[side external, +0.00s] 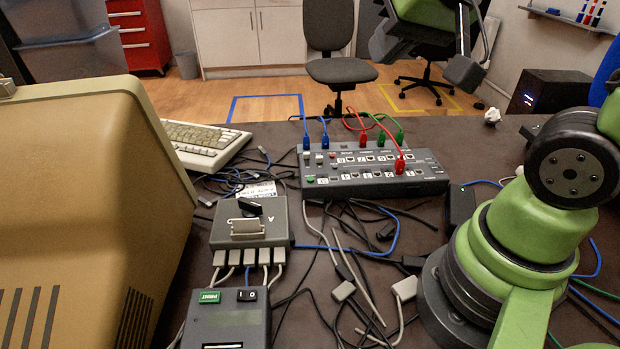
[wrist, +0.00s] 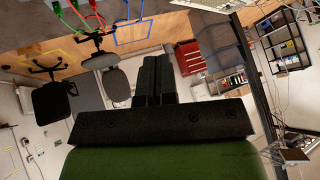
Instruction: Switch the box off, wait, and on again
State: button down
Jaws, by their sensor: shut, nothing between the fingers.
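A grey box (side external: 228,322) stands at the bottom of the side external view. It has a green PRINT button (side external: 209,297) and a black rocker switch (side external: 247,295) marked I and O. Which side of the rocker is pressed is too small to tell. My gripper (wrist: 154,62) shows in the wrist view with its two dark fingers together and nothing between them. It is up in the air, away from the box, facing the room. In the side external view part of my arm's end is at the top, cut off by the frame edge.
Behind the box is a grey selector box (side external: 250,222) with plugs along its front. A patch panel (side external: 370,168) with coloured cables stands farther back. A beige monitor (side external: 85,215) fills the left, beside a keyboard (side external: 205,140). Loose cables (side external: 345,260) cover the middle table.

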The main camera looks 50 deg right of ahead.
jog(key=w+d+f, duration=0.2)
jog(key=w, duration=0.3)
jog(key=y, duration=0.4)
send_over(313, 177)
notch_tip(313, 177, down, 12)
jog(key=shift+n+t, duration=0.3)
jog(key=shift+n, duration=0.1)
jog(key=shift+f, duration=0.15)
jog(key=shift+f, duration=4.35)
jog(key=shift+f, duration=0.45)
